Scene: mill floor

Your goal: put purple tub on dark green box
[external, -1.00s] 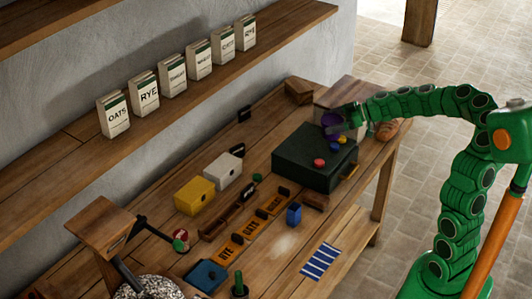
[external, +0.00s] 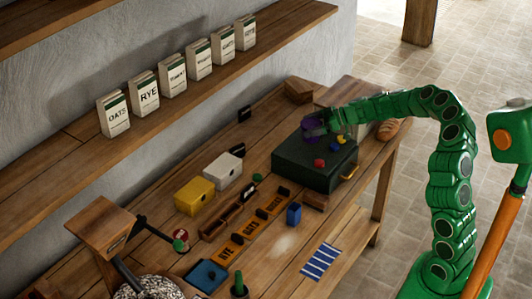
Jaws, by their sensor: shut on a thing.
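The dark green box (external: 300,164) stands on the wooden workbench toward its far right end, with a brass handle on its front. The purple tub (external: 314,126) is in my gripper (external: 318,120), over the back part of the box's top. My gripper is shut on the tub and partly hides it. I cannot tell whether the tub touches the lid. A red piece (external: 319,163), a blue piece (external: 334,148) and a yellow piece (external: 340,139) lie on the box's top.
A loaf (external: 388,129) lies right of the box. Yellow (external: 194,196) and white (external: 223,170) boxes stand to its left. A small blue box (external: 294,213) stands in front. Labelled bags line the wall shelf (external: 190,103). Bare bench lies around the striped cloth (external: 321,261).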

